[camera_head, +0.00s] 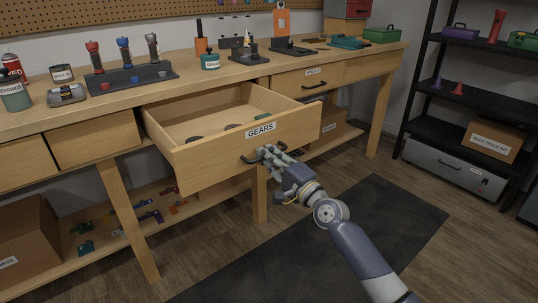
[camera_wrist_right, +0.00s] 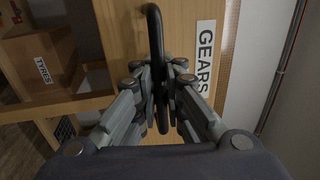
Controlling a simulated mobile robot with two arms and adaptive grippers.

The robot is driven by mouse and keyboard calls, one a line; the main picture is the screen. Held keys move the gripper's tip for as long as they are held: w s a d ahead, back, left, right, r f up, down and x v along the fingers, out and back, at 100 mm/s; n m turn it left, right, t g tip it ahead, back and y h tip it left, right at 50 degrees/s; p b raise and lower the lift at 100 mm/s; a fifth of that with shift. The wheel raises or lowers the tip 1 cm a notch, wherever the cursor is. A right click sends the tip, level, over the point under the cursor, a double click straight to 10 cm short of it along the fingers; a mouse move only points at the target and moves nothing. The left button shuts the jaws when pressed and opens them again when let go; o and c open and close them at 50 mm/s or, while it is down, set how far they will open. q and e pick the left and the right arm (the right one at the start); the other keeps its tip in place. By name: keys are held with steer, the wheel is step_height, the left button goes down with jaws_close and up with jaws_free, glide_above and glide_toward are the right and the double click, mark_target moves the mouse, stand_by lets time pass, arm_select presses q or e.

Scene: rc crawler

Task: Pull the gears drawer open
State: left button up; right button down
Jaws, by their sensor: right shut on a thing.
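The gears drawer (camera_head: 237,157) is a light wooden drawer with a white "GEARS" label (camera_head: 261,129) on its front. It stands well pulled out from the workbench, and a few dark round parts lie inside. Its black handle (camera_wrist_right: 154,30) runs between the fingers of my right gripper (camera_wrist_right: 162,88) in the right wrist view. In the head view my right gripper (camera_head: 273,157) is at the drawer front, just below the label, shut on the handle. The label also shows in the right wrist view (camera_wrist_right: 205,58). My left gripper is in neither view.
The workbench top (camera_head: 225,77) holds shock absorbers on a stand, cans and small tools. A closed drawer labelled "WHEELS" (camera_head: 312,72) is to the right. A dark mat (camera_head: 330,240) covers the floor in front. A black shelf (camera_head: 465,100) stands at the right.

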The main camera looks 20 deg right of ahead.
steer(key=shift+s, duration=0.15)
steer(key=shift+f, duration=0.1)
steer(key=c, duration=2)
jaws_free()
steer(key=shift+o, duration=0.2)
steer(key=v, duration=1.2)
